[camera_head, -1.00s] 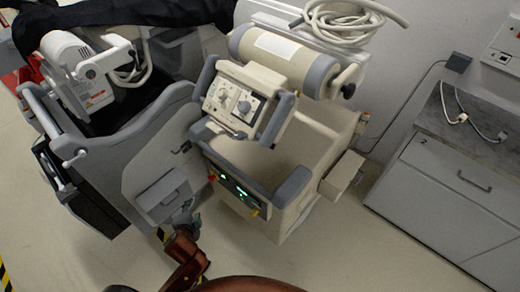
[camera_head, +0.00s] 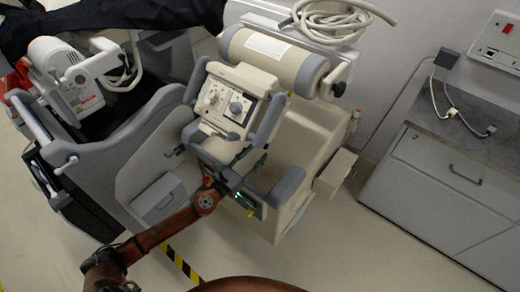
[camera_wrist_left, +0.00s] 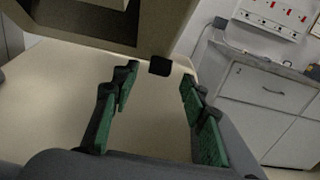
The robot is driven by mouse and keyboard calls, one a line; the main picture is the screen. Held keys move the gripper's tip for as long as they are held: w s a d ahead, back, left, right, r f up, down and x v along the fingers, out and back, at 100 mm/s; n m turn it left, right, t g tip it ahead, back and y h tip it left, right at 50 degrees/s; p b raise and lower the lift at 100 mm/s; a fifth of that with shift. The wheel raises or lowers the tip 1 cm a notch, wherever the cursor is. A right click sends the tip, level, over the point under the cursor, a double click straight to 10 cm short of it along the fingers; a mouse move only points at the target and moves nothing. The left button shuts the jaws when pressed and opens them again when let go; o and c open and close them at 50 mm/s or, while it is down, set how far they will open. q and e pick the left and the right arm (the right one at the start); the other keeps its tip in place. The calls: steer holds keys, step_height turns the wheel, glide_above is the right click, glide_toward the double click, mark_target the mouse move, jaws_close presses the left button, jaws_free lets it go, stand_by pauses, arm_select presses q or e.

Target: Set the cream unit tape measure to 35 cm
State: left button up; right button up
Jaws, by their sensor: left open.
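The cream unit (camera_head: 318,120) is a mobile machine with grey bumpers, a cream cylinder across its back and a tilted control panel (camera_head: 232,103) with dials. I cannot make out a tape measure or any scale reading on it. My left gripper (camera_head: 226,174) is in front of the unit, just below the control panel, and covers part of the lit front display. In the left wrist view the gripper (camera_wrist_left: 155,108) is open, with nothing between its green-padded fingers. A cream housing (camera_wrist_left: 95,28) with a small black block (camera_wrist_left: 159,66) is ahead of and above the fingertips.
A grey-and-white unit (camera_head: 110,135) stands close on the left, partly under a black cover (camera_head: 110,14). A grey cabinet (camera_head: 440,185) is on the right, with free floor between.

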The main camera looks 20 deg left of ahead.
arm_select(q)
steer(key=x, duration=0.3)
steer(key=shift+w+d, duration=0.1)
steer(key=shift+w, duration=0.1)
jaws_close()
stand_by(0.4)
